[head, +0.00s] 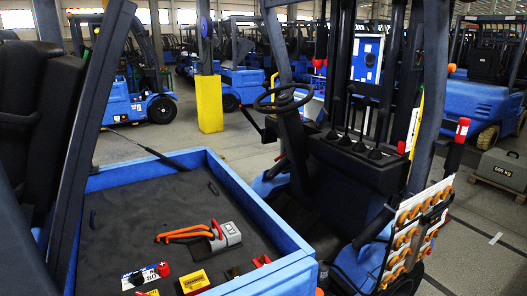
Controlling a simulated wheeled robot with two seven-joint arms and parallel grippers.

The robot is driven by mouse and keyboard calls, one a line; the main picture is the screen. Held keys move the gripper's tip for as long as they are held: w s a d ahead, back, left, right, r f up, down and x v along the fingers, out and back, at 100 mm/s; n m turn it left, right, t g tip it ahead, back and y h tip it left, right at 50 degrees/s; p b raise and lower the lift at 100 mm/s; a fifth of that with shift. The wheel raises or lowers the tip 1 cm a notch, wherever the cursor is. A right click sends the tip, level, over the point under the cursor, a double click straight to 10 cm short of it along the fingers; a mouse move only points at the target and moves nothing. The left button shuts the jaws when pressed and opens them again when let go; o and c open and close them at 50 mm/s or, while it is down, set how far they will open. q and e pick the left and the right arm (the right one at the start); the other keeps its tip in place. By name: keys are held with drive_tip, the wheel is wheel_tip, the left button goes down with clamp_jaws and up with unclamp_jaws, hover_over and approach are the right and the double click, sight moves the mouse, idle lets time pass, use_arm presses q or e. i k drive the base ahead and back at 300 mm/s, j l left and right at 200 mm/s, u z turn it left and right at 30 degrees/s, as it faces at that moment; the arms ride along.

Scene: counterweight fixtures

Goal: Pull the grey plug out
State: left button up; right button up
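A grey plug (229,236) with a red part at its left end lies on the dark floor of a blue-rimmed open bay (262,229) in the forklift. Orange cables (184,234) run left from it. Whether the plug is seated in a mating connector cannot be made out at this size. Neither of my grippers shows in the head view.
A dark post (88,130) and seat (40,100) stand at left. The steering wheel (284,97) and levers stand beyond. A panel with orange rings (408,238) is at right.

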sight(218, 242)
drive_tip(key=i+l+z, duration=0.1)
drive_tip(key=i, duration=0.25)
drive_tip(key=i+l+z, duration=0.1)
drive_tip(key=i+l, duration=0.15)
drive_tip(key=i+l+z, duration=0.1)
drive_tip(key=i, duration=0.35)
